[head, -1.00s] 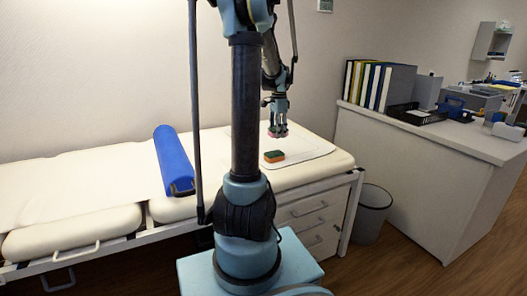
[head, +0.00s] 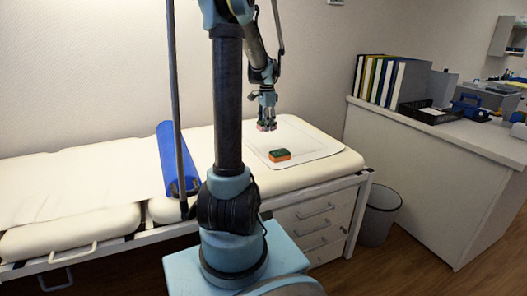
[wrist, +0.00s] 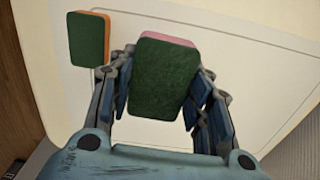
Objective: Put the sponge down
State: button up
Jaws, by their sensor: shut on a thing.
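My gripper (head: 266,125) is shut on a sponge, which shows in the wrist view as a green scouring face with a pink edge (wrist: 158,78) between the two fingers. In the head view only a small pink part of this sponge (head: 264,127) shows. It appears to be held above the white mat (head: 318,146) on the couch; the exact height is hard to tell. A second sponge, green and orange (head: 279,155), lies on the mat near its front edge. In the wrist view this second sponge (wrist: 88,39) is at the upper left, apart from my gripper.
A blue bolster (head: 172,160) lies across the couch (head: 80,178) to the left. A waste bin (head: 378,215) stands on the floor to the right, beside a counter (head: 425,150) with binders (head: 385,80). The mat's right part is clear.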

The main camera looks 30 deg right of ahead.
aim_at(266, 149)
jog(key=shift+f, duration=0.1)
jog(key=shift+f, duration=4.95)
jog(key=shift+f, duration=0.15)
jog(key=o, duration=1.2)
jog(key=shift+f, duration=0.1)
notch_tip(266, 149, up, 13)
jog(key=shift+f, duration=0.2)
